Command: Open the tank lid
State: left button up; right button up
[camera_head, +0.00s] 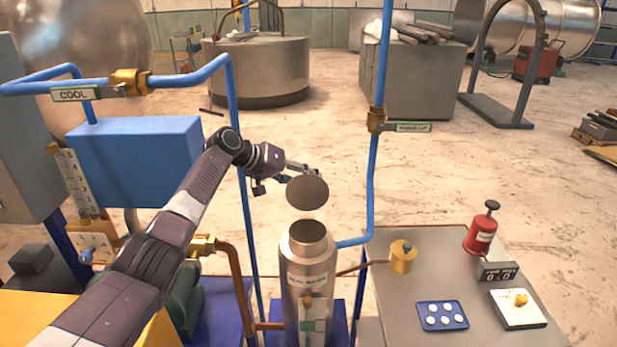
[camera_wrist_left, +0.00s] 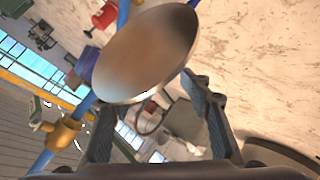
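The tank (camera_head: 307,275) is a metal cylinder with a label, standing upright at the lower middle of the head view. Its dark round mouth shows. The round, brownish-grey lid (camera_head: 307,192) is raised and tilted above the mouth, with a gap in between. How it is joined to the tank is unclear. My left gripper (camera_head: 304,170) is just behind and above the lid. In the left wrist view the lid (camera_wrist_left: 148,52) fills the upper middle, and the fingers of my left gripper (camera_wrist_left: 150,98) are apart with background showing between them. Contact with the lid cannot be told. My right gripper is not in view.
Blue pipes (camera_head: 371,185) rise beside the tank, some close to my left arm. A grey table (camera_head: 400,290) at right holds a red cylinder (camera_head: 481,235), a blue tray (camera_head: 442,316) and a yellow-topped part (camera_head: 403,256). A blue box (camera_head: 135,160) stands at left. Open floor lies behind.

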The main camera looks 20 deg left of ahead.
pick_arm(q)
jog(key=shift+s+f, duration=0.1)
jog(key=shift+f, duration=0.1)
dwell(0.3)
jog(key=s+a+r+p, duration=0.1)
jog(key=a+r+p, duration=0.2)
jog(key=a+r, duration=0.3)
jog(key=shift+r+p, duration=0.3)
jog(key=shift+p, duration=0.1)
dwell(0.5)
jog(key=v, duration=0.7)
jog(key=shift+s+a+r, duration=0.15)
jog(key=shift+a, duration=0.05)
dwell(0.4)
